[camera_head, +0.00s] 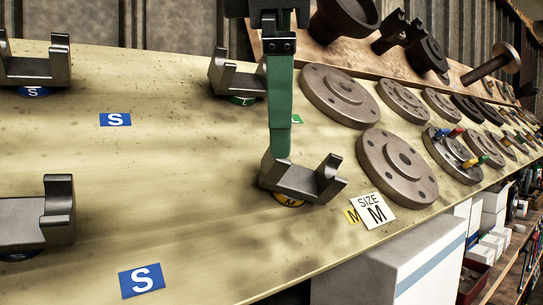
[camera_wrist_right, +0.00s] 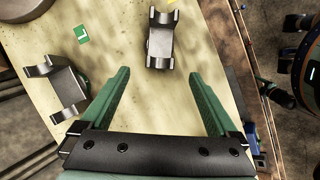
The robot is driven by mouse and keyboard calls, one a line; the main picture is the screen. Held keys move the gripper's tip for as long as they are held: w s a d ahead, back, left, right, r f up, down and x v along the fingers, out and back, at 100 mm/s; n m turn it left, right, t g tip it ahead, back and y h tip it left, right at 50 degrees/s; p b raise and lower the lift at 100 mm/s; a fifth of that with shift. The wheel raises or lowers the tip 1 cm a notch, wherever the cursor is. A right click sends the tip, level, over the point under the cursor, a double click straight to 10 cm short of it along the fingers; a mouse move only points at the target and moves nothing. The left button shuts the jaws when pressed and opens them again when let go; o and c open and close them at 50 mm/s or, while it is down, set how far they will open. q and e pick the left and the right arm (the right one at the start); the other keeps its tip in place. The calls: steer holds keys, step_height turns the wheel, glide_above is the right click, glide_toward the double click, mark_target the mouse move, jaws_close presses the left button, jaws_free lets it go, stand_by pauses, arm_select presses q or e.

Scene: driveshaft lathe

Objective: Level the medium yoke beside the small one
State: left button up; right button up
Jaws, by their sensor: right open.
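The medium yoke (camera_head: 318,184), a grey metal U-shaped piece, stands on a yellow M disc (camera_head: 289,199) near the middle of the bench. My right gripper (camera_head: 280,154) comes down from above with green fingers, its tips overlapping the yoke's left side in the head view. In the right wrist view the gripper (camera_wrist_right: 156,73) is open and empty, and the medium yoke (camera_wrist_right: 160,46) lies just beyond the gap between the tips. Two small yokes, one at the back left (camera_head: 38,70) and one at the front left (camera_head: 35,225), sit on blue S discs. My left gripper is not in view.
The large yoke (camera_head: 232,80) stands behind, near a green L label (camera_head: 297,119). Round flanges (camera_head: 397,168) fill the bench's right side. A SIZE M card (camera_head: 372,209) lies by the front edge. Blue S labels (camera_head: 142,279) lie left, with clear surface around them.

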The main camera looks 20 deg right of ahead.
mark_target(279, 168)
steer(key=b+x, duration=0.1)
steer(key=x, duration=0.8)
steer(key=shift+w+f, duration=0.1)
steer(key=shift+w, duration=0.05)
jaws_close()
stand_by(0.5)
steer(key=shift+f, duration=0.1)
stand_by(0.8)
